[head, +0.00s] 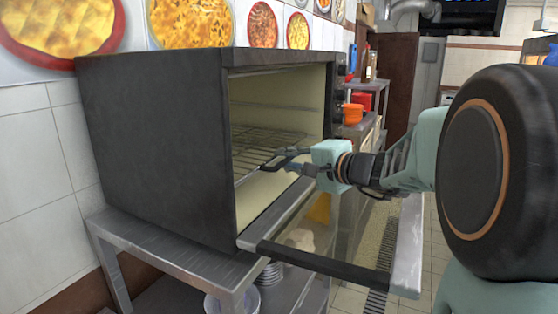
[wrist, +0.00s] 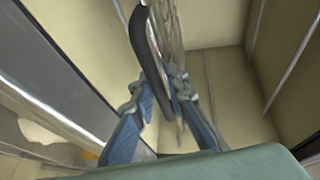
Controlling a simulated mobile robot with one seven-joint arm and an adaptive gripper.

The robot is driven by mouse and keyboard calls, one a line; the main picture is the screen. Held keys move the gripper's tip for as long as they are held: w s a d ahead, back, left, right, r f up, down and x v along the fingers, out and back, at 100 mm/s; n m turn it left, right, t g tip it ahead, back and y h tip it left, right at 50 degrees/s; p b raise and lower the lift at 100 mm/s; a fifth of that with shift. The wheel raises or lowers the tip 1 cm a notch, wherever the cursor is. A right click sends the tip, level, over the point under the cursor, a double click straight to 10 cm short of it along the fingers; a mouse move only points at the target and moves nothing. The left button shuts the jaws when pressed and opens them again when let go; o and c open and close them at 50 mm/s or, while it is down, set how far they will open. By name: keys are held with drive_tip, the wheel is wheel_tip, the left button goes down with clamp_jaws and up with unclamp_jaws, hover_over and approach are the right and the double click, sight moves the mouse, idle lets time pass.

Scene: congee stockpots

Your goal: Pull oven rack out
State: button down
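The oven (head: 155,140) is a dark box on a metal stand, with its glass door (head: 325,240) folded down at the front. Inside is a wire rack (head: 255,145), level and within the cavity. A dark curved handle at the rack's front edge shows in the wrist view (wrist: 147,50). My gripper (head: 284,160) reaches over the lowered door to the rack's front edge. In the wrist view its two blue fingers (wrist: 160,92) stand on either side of the handle's near end. A gap shows between the fingertips; I cannot see firm contact.
The lowered door sticks out below my gripper. A metal stand (head: 160,250) carries the oven, with bowls (head: 270,275) beneath. An orange container (head: 353,113) and bottles stand on shelving behind. A tiled wall is at the left.

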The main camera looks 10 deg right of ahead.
drive_tip(key=shift+f, duration=0.3)
drive_tip(key=shift+s+d+f+b, duration=0.15)
drive_tip(key=shift+s+d+b, duration=0.15)
drive_tip(key=shift+d+b, duration=0.1)
drive_tip(key=s+d+b, duration=0.2)
drive_tip(key=s+d, duration=0.1)
drive_tip(key=d, duration=0.2)
drive_tip(key=s+d+b, duration=0.2)
drive_tip(key=s+d, duration=0.2)
drive_tip(key=s+d+b, duration=0.2)
drive_tip(key=s+d, duration=0.1)
drive_tip(key=d, duration=0.2)
drive_tip(key=shift+s+d, duration=0.3)
drive_tip(key=shift+s, duration=0.05)
drive_tip(key=shift+s+d, duration=0.1)
drive_tip(key=c, duration=2.1)
unclamp_jaws()
drive_tip(key=shift+o, duration=0.4)
drive_tip(key=shift+r, duration=0.2)
drive_tip(key=v, duration=1.2)
drive_tip(key=shift+r, duration=0.1)
